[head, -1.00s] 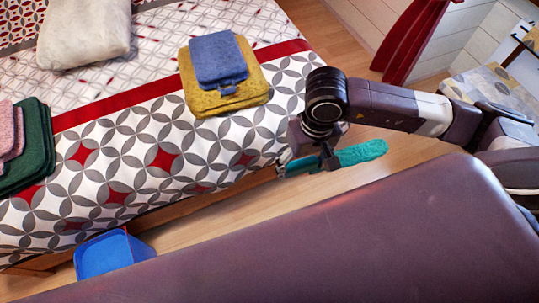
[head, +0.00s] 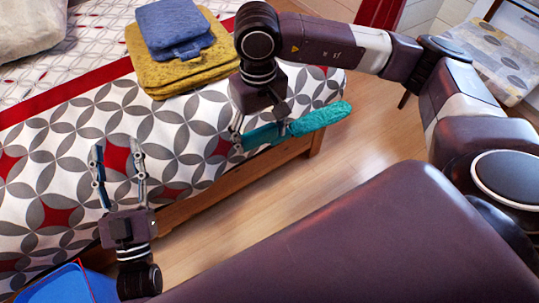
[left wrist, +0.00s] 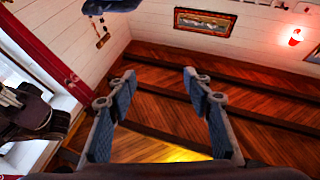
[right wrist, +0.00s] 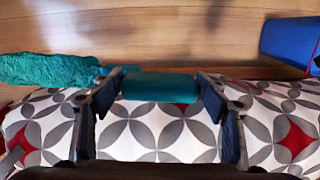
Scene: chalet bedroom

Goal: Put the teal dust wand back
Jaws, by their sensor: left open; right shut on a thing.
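The teal dust wand has a fluffy head (head: 322,116) and a smooth handle (head: 262,137). My right gripper (head: 264,130) is shut on the handle near the side edge of the bed. In the right wrist view the handle (right wrist: 158,86) lies across between the fingers, and the fluffy head (right wrist: 45,70) sticks out to the left. My left gripper (head: 117,152) is open and empty, in front of the bed's patterned side in the head view. The left wrist view shows its fingers (left wrist: 159,78) apart, with nothing between them.
A blue bin (head: 62,288) stands at the lower left below my left gripper. Folded yellow (head: 165,75) and blue (head: 172,30) cloths are stacked on the bed. A patterned seat (head: 495,62) is at the upper right. Wooden floor (head: 345,160) beside the bed is clear.

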